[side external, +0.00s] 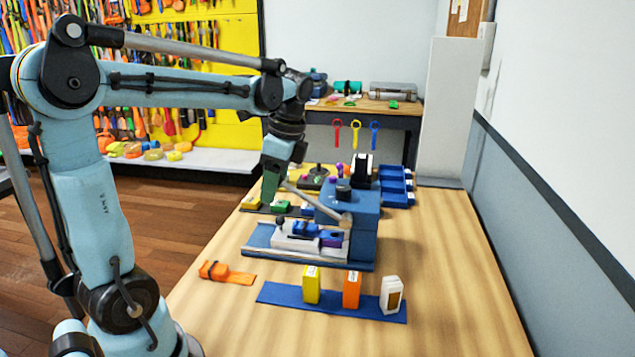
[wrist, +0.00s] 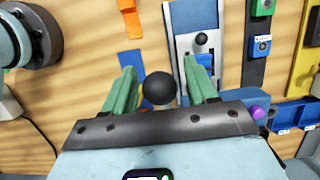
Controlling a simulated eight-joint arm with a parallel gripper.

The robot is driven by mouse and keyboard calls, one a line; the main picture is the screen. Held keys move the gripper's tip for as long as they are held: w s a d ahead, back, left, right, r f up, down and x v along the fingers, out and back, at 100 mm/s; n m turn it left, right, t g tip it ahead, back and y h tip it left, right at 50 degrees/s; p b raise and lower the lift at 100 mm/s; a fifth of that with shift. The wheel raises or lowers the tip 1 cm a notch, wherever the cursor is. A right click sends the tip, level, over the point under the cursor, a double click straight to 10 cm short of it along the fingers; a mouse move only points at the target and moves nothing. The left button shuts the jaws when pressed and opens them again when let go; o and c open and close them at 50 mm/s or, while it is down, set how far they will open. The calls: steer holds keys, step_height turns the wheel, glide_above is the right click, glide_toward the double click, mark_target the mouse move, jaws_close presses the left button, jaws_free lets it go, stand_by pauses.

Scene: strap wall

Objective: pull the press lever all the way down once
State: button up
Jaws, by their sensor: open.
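The blue press (side external: 365,208) stands on the wooden table. Its grey lever (side external: 312,199) runs from a round pivot on the press side up and left to my gripper (side external: 269,198). In the wrist view my gripper (wrist: 160,70) is open, with one green finger on each side of the lever's black ball knob (wrist: 158,89). I cannot tell whether the fingers touch the knob. In the side view the fingers hide the knob. The lever is tilted, its free end higher than the pivot.
In front of the press, a blue strip (side external: 275,293) carries a yellow box (side external: 311,285), an orange box (side external: 352,289) and a white box (side external: 391,295). An orange strap piece (side external: 226,273) lies at left. Blue bins (side external: 397,185) stand behind the press. The table's right side is clear.

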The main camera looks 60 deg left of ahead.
steer(key=shift+v, duration=3.45)
steer(key=shift+s+d+f+n+t+y, duration=0.1)
steer(key=shift+d+n+t+y, duration=0.25)
steer(key=shift+n+t, duration=0.65)
steer(key=s+d+f+n+t+h, duration=0.2)
steer(key=d+f+n+t, duration=0.5)
steer(key=d+f, duration=0.3)
steer(key=d, duration=0.4)
steer(key=shift+f+h, duration=0.35)
steer(key=shift+c, duration=0.3)
